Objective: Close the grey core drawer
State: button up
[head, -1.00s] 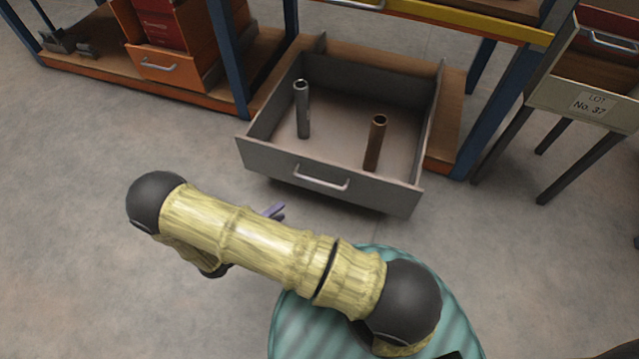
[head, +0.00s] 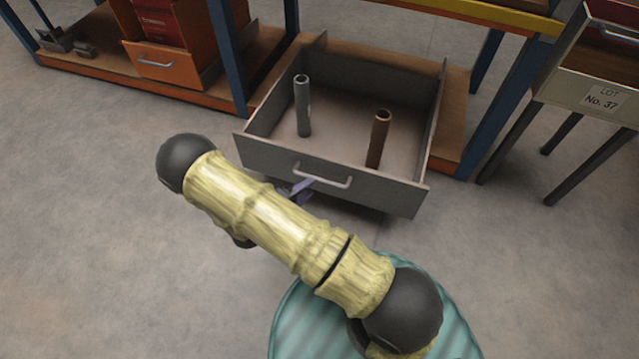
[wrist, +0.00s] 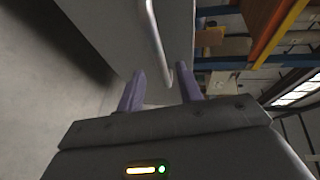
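The grey core drawer (head: 370,187) stands pulled out of the low shelf in the head view. A silver bar handle (head: 322,180) is on its front. A grey tube (head: 303,108) and a brown tube (head: 379,140) stand upright inside. My gripper (head: 300,188) is at the drawer front by the left end of the handle, partly hidden by my arm. In the wrist view my gripper (wrist: 161,88) has its two purple fingers apart. The handle (wrist: 154,42) shows close ahead, its end seen between the fingers; I cannot tell whether they touch.
An orange drawer (head: 165,65) with red contents sits on the shelf to the left. Blue posts (head: 232,55) flank the drawer's bay. A legged stand with a box labelled LOT No. 37 (head: 602,99) is at the right. The floor (head: 80,220) to the left is clear.

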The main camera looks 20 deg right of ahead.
aim_at(319, 179)
jog(key=b+x, duration=0.2)
jog(key=x, duration=0.4)
grip_shut()
